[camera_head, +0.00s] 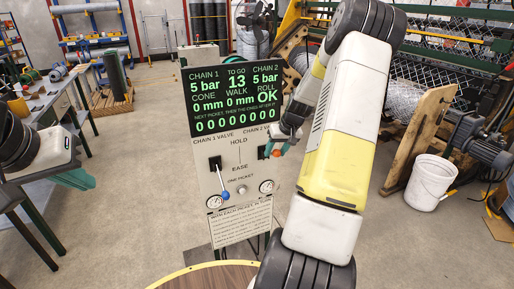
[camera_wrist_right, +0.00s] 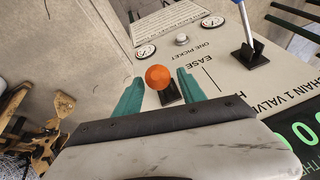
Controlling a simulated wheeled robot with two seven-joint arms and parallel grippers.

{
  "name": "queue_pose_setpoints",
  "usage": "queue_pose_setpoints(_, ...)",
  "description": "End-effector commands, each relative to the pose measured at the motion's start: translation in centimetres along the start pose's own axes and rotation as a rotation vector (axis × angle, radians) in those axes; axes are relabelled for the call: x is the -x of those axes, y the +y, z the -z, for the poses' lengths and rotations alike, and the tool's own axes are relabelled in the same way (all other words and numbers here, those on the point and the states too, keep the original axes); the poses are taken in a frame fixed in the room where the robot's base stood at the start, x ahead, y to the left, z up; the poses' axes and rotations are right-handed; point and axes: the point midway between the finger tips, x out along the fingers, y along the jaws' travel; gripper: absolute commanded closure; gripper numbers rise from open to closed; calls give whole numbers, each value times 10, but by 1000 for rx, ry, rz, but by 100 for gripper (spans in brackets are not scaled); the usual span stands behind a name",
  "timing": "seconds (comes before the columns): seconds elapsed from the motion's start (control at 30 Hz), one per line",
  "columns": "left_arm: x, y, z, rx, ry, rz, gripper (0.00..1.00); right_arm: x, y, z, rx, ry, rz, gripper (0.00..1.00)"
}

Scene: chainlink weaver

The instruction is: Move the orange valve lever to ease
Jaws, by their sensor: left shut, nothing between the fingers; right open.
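The orange valve lever shows mainly as its ball knob (camera_head: 276,153), at the CHAIN 2 valve on the right of the control panel (camera_head: 204,181). In the right wrist view the orange knob (camera_wrist_right: 158,77) lies between the two teal fingers of my right gripper (camera_wrist_right: 159,83), which is open. I cannot tell whether a finger touches it. The knob hides most of its shaft; its black base shows just behind. The EASE label (camera_head: 240,168) is lower on the panel than HOLD. My left gripper (camera_head: 78,179) is shut and empty, far left of the panel.
The blue CHAIN 1 lever (camera_head: 225,195) points down on the panel's left. The display (camera_head: 237,98) reads 5 bar for both chains. A round table edge (camera_head: 190,272) is in front. A white bucket (camera_head: 430,182) and wire machine stand right; a workbench stands left.

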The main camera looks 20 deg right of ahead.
Motion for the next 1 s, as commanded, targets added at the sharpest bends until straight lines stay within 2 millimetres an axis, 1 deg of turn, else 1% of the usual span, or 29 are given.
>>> queue_pose_setpoints(0.03, 0, 0, 0, 0, 0, 0, 100, -7, -1, 0, 1, -1, 1, 53)
queue_pose_setpoints(0.2, 0, 0, 0, 0, 0, 0, 100, -20, 0, 0, 0, 0, 0, 53)
queue_pose_setpoints(0.47, 0, 0, 0, 0, 0, 0, 100, -21, 0, 1, 0, 1, -1, 53)
queue_pose_setpoints(0.5, 0, 0, 0, 0, 0, 0, 100, -21, 0, 0, 0, 1, -1, 56)
queue_pose_setpoints(0.57, 0, 0, 0, 0, 0, 0, 100, -21, 0, 0, 0, 1, -1, 68)
queue_pose_setpoints(0.7, 0, 0, 0, 0, 0, 0, 100, -21, 0, 0, 0, 1, -1, 96)
queue_pose_setpoints(0.73, 0, 0, 0, 0, 0, 0, 100, -21, 0, 0, 0, 1, -1, 100)
queue_pose_setpoints(1.0, 0, 0, 0, 0, 0, 0, 100, -21, 0, 0, 0, 1, -1, 100)
